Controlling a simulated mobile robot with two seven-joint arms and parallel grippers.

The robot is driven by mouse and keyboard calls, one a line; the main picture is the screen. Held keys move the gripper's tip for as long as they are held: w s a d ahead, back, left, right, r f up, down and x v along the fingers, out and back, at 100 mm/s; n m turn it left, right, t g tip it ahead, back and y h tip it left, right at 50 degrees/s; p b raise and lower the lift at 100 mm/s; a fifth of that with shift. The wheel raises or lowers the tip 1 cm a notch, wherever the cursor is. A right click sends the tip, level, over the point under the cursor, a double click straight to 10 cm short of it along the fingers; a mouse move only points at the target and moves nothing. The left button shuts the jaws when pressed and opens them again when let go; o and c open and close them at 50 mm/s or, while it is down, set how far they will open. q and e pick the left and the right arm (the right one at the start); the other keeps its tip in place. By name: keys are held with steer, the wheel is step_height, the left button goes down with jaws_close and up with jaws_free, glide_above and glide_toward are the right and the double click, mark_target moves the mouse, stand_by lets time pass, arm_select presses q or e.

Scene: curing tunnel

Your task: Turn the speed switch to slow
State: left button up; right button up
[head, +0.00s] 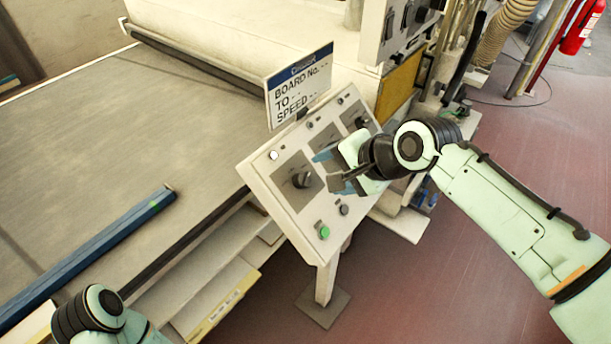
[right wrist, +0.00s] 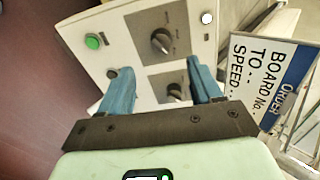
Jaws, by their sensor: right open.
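The pale control panel (head: 268,181) stands tilted on a post, with dark rotary knobs on grey plates. One knob (head: 302,180) is clear at the left in the head view; another (head: 361,122) shows near the upper right. The panel's small lettering is unreadable, so I cannot tell which is the speed switch. My right gripper (head: 329,171) is open over the panel's middle. In the right wrist view, its blue fingers (right wrist: 160,68) are apart, with one knob (right wrist: 175,92) between them and another (right wrist: 162,41) beyond. Contact cannot be told. My left gripper is out of view.
A green button (head: 324,232) and a dark button (head: 343,209) sit at the panel's lower edge. A sign (head: 300,85) stands at its upper edge. A wide conveyor bed (head: 90,130) with a blue bar (head: 95,252) lies left. Red floor is open at right.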

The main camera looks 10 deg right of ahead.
mark_target(307, 179)
steer(key=x, duration=1)
steer(key=shift+w, duration=0.1)
steer(key=shift+c, duration=0.3)
steer(key=c, duration=1)
